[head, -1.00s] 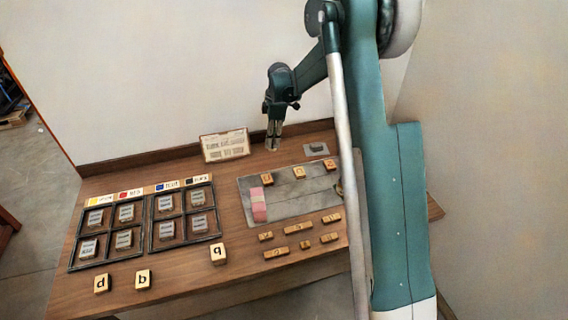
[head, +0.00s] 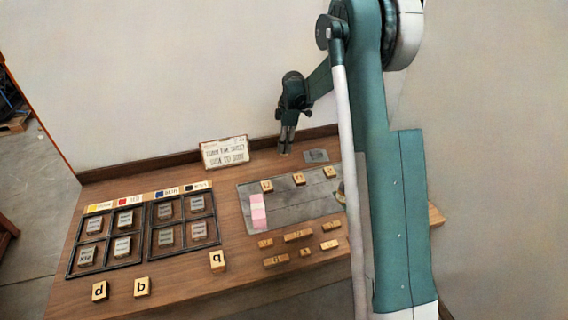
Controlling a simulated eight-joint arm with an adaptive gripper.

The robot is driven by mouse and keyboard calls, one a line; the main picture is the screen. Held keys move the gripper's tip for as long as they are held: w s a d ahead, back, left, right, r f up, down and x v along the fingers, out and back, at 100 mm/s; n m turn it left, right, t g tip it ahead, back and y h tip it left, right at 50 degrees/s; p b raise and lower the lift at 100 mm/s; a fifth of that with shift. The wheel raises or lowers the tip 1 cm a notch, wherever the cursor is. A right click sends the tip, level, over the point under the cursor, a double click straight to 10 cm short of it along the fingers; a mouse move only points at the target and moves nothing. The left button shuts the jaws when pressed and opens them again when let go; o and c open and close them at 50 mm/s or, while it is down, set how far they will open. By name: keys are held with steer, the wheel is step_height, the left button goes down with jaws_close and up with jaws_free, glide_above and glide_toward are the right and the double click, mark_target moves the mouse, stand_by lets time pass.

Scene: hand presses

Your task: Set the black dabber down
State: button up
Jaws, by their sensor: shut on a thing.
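My gripper (head: 285,151) hangs pointing down near the back edge of the table, between the white card and a small grey plate (head: 316,156). Its fingers are close together. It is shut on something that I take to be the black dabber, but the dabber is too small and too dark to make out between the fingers. I cannot tell whether its lower end touches the table.
A lettered card (head: 225,152) leans at the back. A grey slab (head: 290,212) bears several wooden blocks and a pink strip (head: 258,212). Divided trays (head: 147,234) stand left. Letter blocks such as "q" (head: 217,262) lie in front. My arm covers the right side.

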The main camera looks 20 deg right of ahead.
steer(key=shift+f, duration=2.25)
steer(key=shift+f, duration=1.85)
steer(key=shift+f+b, duration=0.15)
steer(key=shift+b, duration=0.25)
steer(key=o, duration=0.9)
steer(key=shift+c, duration=0.2)
steer(key=r, duration=0.4)
steer(key=d+r, duration=0.1)
steer(key=r, duration=0.3)
steer(key=r+p, duration=0.1)
steer(key=r, duration=0.3)
steer(key=shift+s+d+r, duration=0.1)
steer(key=shift+d, duration=0.1)
